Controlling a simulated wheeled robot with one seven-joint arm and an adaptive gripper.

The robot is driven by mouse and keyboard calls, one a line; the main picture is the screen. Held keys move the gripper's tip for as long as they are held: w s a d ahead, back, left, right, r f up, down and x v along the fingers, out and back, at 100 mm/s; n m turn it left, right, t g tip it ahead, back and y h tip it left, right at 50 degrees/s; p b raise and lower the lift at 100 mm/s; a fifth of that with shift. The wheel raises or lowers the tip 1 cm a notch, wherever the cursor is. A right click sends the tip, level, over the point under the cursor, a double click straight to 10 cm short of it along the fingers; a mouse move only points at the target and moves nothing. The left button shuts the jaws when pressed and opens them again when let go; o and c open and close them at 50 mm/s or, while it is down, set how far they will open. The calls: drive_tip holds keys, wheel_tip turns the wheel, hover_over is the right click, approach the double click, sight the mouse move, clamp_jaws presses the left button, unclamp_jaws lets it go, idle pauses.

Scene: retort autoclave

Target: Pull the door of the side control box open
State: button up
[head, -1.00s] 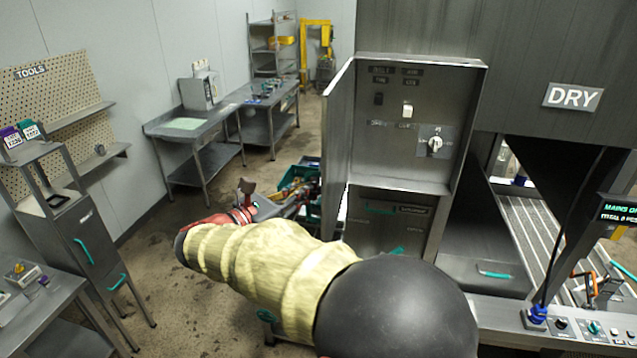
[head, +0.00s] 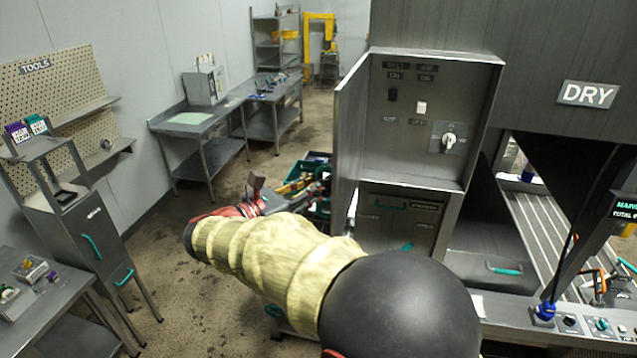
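The side control box (head: 420,150) is a grey metal box with an exposed panel of switches and a rotary knob (head: 449,140). Its door (head: 348,130) stands open, swung out on the left side and seen nearly edge-on. My gripper (head: 268,196) is beyond my yellow-sleeved arm, left of the door and apart from it in the picture. One brownish-grey finger part shows; the rest is small and partly hidden, so its opening is unclear. No held thing can be made out.
A lower cabinet (head: 395,222) with teal handles sits under the box. A conveyor (head: 540,225) lies to the right below the DRY sign (head: 588,95). Green crates (head: 312,172) are behind my gripper. A tool cart (head: 85,235) stands left; floor between is clear.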

idle(0.3)
drive_tip(key=v, duration=1.2)
